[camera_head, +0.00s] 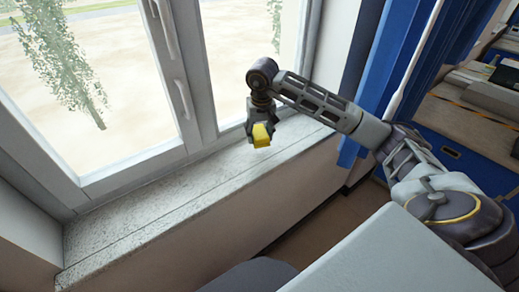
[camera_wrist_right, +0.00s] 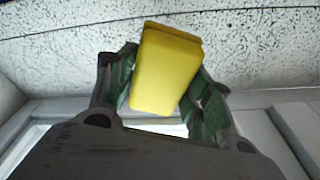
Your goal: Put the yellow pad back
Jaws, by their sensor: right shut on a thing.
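The yellow pad (camera_head: 262,135) is a small yellow block in the head view. My right gripper (camera_head: 259,127) is shut on it, above the speckled window sill (camera_head: 180,192). In the right wrist view the yellow pad (camera_wrist_right: 167,70) sits tilted between the two green-lined fingers of the right gripper (camera_wrist_right: 163,88). The sill (camera_wrist_right: 255,50) shows behind it there. I cannot tell whether the pad touches the sill. My left gripper is not in view.
A window with white frames (camera_head: 185,95) stands behind the sill. A blue panel (camera_head: 385,80) is right of the window. A pale grey surface (camera_head: 390,255) lies at the bottom right. The sill's left stretch is clear.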

